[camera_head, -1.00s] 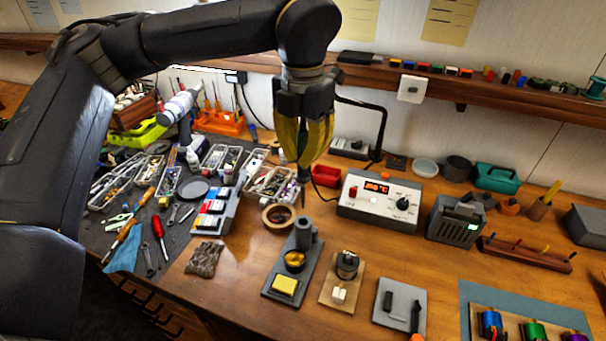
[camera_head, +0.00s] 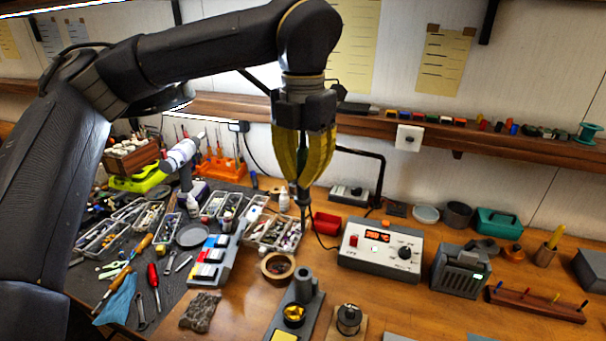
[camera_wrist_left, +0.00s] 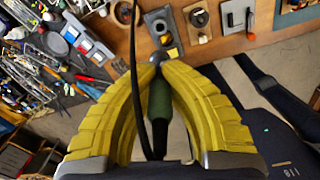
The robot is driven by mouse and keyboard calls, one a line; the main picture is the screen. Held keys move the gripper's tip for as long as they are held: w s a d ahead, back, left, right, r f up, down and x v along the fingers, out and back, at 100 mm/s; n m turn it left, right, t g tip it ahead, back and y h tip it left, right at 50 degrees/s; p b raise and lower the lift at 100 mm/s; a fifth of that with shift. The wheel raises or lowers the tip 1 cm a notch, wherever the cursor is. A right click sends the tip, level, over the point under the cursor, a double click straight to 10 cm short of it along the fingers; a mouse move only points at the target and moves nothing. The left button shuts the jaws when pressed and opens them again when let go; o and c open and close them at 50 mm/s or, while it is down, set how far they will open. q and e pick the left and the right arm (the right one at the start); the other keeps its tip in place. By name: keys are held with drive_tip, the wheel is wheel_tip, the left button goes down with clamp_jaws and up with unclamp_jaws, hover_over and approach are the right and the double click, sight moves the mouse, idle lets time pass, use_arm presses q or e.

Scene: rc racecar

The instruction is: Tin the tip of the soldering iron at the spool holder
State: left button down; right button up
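In the head view my left gripper (camera_head: 303,182) points down with its yellow fingers closed around the soldering iron (camera_head: 304,208). The iron's thin tip points down, above the tabletop and apart from it. In the left wrist view the gripper (camera_wrist_left: 157,62) is shut around the iron's green handle (camera_wrist_left: 159,105), and a black cable runs alongside. A solder spool (camera_head: 348,318) stands on a small wooden base at the bottom edge of the head view; it also shows in the wrist view (camera_wrist_left: 199,17). My right gripper is not in view.
An iron stand (camera_head: 303,288) with brass wool and a yellow sponge is left of the spool. Behind are a tape roll (camera_head: 278,266), the soldering station (camera_head: 382,250) and a red bin (camera_head: 326,223). A shelf (camera_head: 470,139) runs along the wall.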

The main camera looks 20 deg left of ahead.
use_arm(q)
drive_tip(key=s+d+f, duration=0.2)
drive_tip(key=d+f, duration=0.1)
drive_tip(key=f, duration=0.2)
drive_tip(key=s+d+f+g, duration=0.1)
drive_tip(key=s+d+f, duration=0.2)
drive_tip(key=f, duration=0.2)
drive_tip(key=s+d+f+g+h, duration=0.1)
drive_tip(key=s+d+f, duration=0.2)
drive_tip(key=f, duration=0.3)
drive_tip(key=shift+d, duration=0.45)
drive_tip(key=shift+s+f, duration=0.1)
drive_tip(key=shift+f, duration=1.1)
idle(4.8)
